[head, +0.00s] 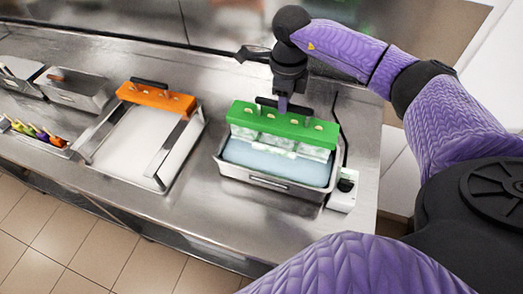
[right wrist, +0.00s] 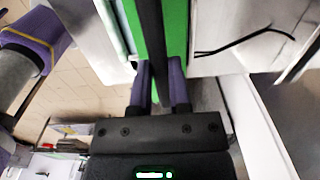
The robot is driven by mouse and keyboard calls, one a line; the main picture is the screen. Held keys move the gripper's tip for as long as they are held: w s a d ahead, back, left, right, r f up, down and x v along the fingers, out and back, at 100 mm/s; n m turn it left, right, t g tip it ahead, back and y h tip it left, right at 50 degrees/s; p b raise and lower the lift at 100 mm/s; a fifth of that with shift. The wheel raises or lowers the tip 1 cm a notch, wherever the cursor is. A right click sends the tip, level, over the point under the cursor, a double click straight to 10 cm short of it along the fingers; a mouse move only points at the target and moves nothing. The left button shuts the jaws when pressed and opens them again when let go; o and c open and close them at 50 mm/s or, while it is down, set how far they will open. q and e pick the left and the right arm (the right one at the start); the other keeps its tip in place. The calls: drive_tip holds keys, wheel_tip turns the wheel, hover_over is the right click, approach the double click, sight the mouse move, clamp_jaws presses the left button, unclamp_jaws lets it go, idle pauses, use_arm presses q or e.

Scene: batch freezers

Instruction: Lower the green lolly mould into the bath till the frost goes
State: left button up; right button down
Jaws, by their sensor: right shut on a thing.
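The green lolly mould (head: 283,122) has a black bar handle on top and pale, frosted-looking cups (head: 285,144) below. It is over the bath (head: 268,182), a steel basin of bluish liquid, at the right of the counter. The cups' lower ends meet the liquid in the picture; how deep they sit I cannot tell. My right gripper (head: 282,104) is shut on the mould's handle from above. The right wrist view shows its fingers (right wrist: 158,88) at the black handle (right wrist: 150,35), beside the green top (right wrist: 175,30). My left gripper is out of view.
Steel bins (head: 75,90) and a tray of colourful items (head: 35,131) lie further left. A small white device (head: 343,190) with a cable stands close to the bath's right side.

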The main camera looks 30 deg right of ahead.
sight(282, 120)
drive_tip(key=shift+f+b, duration=1.75)
drive_tip(key=shift+f, duration=0.45)
drive_tip(key=shift+f+b, duration=2.05)
drive_tip(key=shift+f, duration=0.7)
drive_tip(key=shift+r, duration=0.1)
